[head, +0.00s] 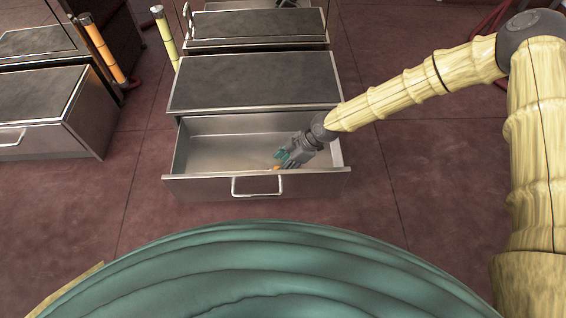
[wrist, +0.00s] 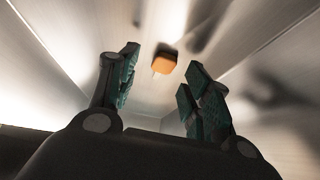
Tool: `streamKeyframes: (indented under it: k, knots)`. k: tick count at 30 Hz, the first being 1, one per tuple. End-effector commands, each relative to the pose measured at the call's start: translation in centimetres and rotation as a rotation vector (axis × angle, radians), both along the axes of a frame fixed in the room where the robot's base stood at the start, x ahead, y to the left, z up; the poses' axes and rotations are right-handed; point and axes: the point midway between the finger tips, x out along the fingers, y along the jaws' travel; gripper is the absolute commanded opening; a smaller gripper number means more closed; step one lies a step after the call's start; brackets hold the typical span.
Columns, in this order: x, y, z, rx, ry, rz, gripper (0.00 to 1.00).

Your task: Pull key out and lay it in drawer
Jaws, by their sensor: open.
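The drawer (head: 222,153) is pulled open, a shallow metal box with a bar handle on its front. The key has an orange head (wrist: 167,58) with a small pale shaft tip. In the wrist view it shows just beyond my fingertips, apart from both, inside the drawer. In the head view only a bit of orange (head: 276,167) shows near the drawer's front wall. I cannot tell whether it touches the floor. My gripper (head: 287,157), with green finger pads, is open and reaches down into the drawer's right half; the open fingers also show in the wrist view (wrist: 160,76).
A dark-topped metal cabinet (head: 255,82) stands right behind the drawer. Another cabinet (head: 60,115) is at the left, with an orange post (head: 103,50) and a yellow post (head: 165,35) nearby. The drawer's left half is empty. The reddish floor (head: 430,170) at the right is clear.

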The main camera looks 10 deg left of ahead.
Motion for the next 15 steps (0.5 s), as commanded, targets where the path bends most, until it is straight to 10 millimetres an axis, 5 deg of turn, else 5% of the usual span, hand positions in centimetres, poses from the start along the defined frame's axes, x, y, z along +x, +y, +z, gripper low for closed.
streamKeyframes:
  k: [8, 15]
  knots:
    - [0.2, -0.5, 0.8, 0.000, -0.001, -0.001, 0.49]
    - [0.8, -2.5, 4.1, 0.001, 0.000, -0.003, 0.49]
